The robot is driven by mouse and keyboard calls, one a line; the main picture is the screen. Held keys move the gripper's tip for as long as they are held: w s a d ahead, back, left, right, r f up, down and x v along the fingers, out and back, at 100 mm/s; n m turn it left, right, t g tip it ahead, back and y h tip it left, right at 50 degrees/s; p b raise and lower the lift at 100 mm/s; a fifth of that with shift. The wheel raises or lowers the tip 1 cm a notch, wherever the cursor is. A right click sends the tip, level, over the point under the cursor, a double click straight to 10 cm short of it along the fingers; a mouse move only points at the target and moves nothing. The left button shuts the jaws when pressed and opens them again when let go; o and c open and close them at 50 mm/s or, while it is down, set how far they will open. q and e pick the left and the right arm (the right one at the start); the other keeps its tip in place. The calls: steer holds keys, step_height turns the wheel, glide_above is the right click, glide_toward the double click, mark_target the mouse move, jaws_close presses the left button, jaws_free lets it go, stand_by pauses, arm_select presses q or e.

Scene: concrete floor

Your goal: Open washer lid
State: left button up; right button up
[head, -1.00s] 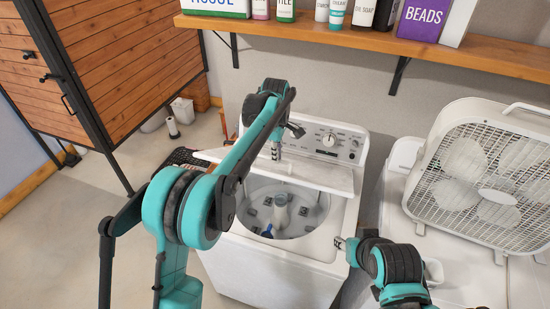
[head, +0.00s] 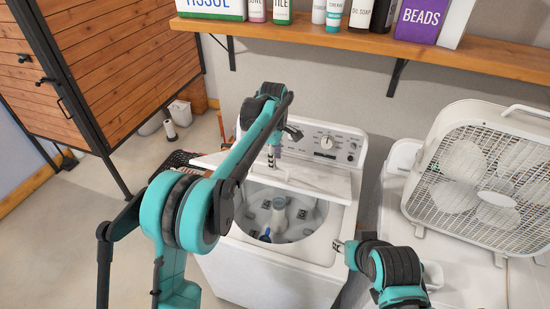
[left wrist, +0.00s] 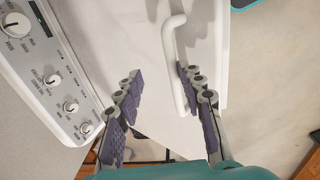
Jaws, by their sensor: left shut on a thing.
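The white top-load washer (head: 275,283) stands in the middle of the head view. Its lid (head: 315,183) is raised at a tilt, and the drum (head: 285,217) shows below it. My left gripper (head: 271,155) reaches over the lid and is shut on it. In the left wrist view, the fingers of my left gripper (left wrist: 158,75) straddle part of the lid (left wrist: 140,35), with the right finger against the lid's white handle (left wrist: 174,65). My right gripper (head: 340,244) is at the washer's right front edge; its jaws are too small to read.
A white box fan (head: 485,180) stands on a white machine (head: 470,275) to the right. A wooden shelf (head: 400,55) with bottles and boxes hangs above the washer. A wooden cabinet (head: 100,60) is at the left.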

arm_select(q)
steer(key=shift+w+r, duration=0.1)
steer(key=shift+r, duration=0.45)
step_height(320, 180, up, 11)
steer(key=s, duration=0.1)
steer(key=shift+a, duration=0.15)
